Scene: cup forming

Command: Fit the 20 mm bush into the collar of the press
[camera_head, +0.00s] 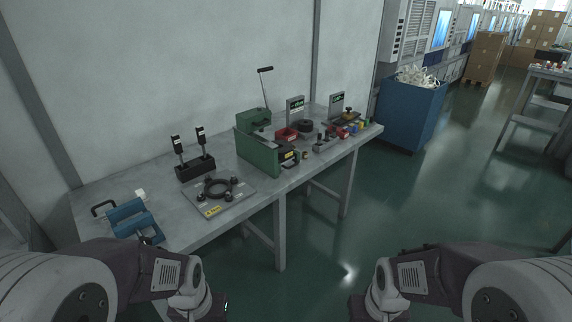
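A green press (257,145) with a black-knobbed lever stands at the middle of the grey workbench. Its collar is too small to make out. Small parts, one of them dark with a tan top (304,155), stand beside the press on its right; I cannot tell whether any is the 20 mm bush. My two arms come in at the bottom left and bottom right, short of the bench. Their grippers are below the picture edge and not in view.
On the workbench (160,210) are a flat plate with a black ring (219,188), a black block with two upright tools (195,168), a blue clamp-like fixture (132,220), a red bin (286,134) and small coloured parts. A blue bin (410,115) stands right. The floor between is clear.

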